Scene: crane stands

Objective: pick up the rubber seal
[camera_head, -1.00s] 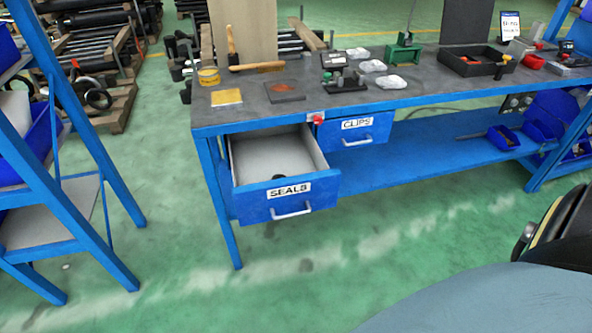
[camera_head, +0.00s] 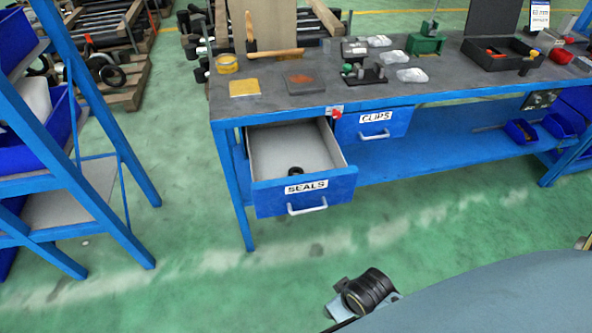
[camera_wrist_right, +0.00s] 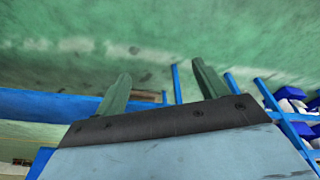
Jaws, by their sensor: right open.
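The rubber seal (camera_head: 296,171) is a small black ring. It lies on the pale floor of the open drawer labelled SEALS (camera_head: 305,189), close behind the drawer's front panel. My right gripper (camera_wrist_right: 163,82) shows in the right wrist view with its two green fingers wide apart and nothing between them. The seal does not show in that view. In the head view the right gripper's fingers cannot be made out. My left gripper is not in view.
The blue workbench (camera_head: 225,105) holds a hammer (camera_head: 262,54), yellow tape (camera_head: 226,63), small parts and a black case (camera_head: 500,58). A shut CLIPS drawer (camera_head: 373,124) is right of the open one. A blue rack (camera_head: 98,170) stands left. The green floor in front is clear.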

